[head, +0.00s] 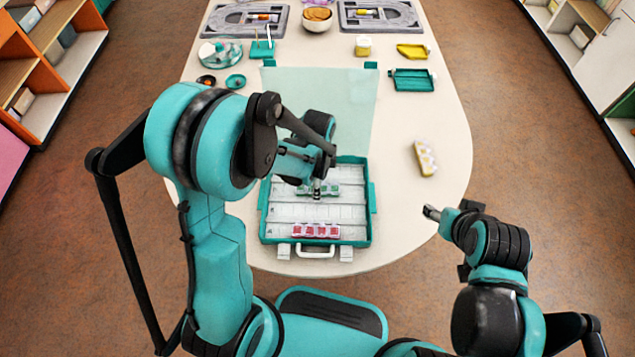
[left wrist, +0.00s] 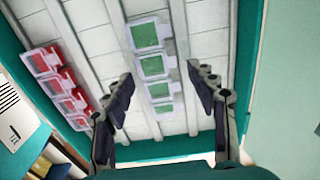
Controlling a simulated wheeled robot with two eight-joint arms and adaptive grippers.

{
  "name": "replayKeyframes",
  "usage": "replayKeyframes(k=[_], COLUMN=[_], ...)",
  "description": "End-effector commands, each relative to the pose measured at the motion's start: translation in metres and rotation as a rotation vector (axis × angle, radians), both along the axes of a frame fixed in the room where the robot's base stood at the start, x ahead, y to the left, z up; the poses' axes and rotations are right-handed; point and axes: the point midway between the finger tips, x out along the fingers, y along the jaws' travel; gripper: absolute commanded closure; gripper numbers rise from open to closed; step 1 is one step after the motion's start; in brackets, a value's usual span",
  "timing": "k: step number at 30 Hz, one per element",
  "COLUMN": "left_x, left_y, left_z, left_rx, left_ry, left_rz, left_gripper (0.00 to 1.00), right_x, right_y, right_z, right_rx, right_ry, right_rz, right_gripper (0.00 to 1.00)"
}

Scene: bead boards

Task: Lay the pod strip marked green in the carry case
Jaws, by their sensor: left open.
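The carry case (head: 372,225) is teal, lies open on the table, and has a white ridged floor. The green-marked pod strip (head: 330,190) lies in a back row of it; in the left wrist view the strip (left wrist: 151,62) shows flat among the ridges. My left gripper (head: 317,193) is over the case at this strip. Its fingers (left wrist: 165,95) are spread apart with the strip's line between them, and nothing is gripped. A red-marked pod strip (head: 316,231) lies in the front row. My right gripper (head: 431,212) is off the table's right edge, holding nothing visible.
A yellow-marked pod strip (head: 425,158) lies on the table right of the case. A teal tray (head: 412,80), a yellow tray (head: 411,51) and a bowl (head: 317,20) stand farther back. The right front of the table is clear.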

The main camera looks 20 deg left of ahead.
Motion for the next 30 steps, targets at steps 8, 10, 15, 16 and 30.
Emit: replayKeyframes(k=[8,10,15,16,30], left_x=[0.000,0.000,0.000,0.000,-0.027], left_y=[0.000,0.000,0.000,0.000,0.016], left_z=[0.051,0.067,0.100,0.105,0.171], left_rx=[0.000,0.000,0.000,0.000,-0.040], left_ry=[0.000,0.000,0.000,0.000,-0.158], left_rz=[0.000,0.000,0.000,0.000,0.350], left_gripper=[0.42,0.42,0.42,0.42,0.42], right_x=[0.000,0.000,0.000,0.000,0.000], right_y=[0.000,0.000,0.000,0.000,0.000], right_z=[0.025,0.032,0.044,0.045,0.050], right_rx=[0.000,0.000,0.000,0.000,0.000], right_ry=[0.000,0.000,0.000,0.000,0.000], right_rz=[0.000,0.000,0.000,0.000,0.000], right_gripper=[0.44,0.44,0.44,0.44,0.44])
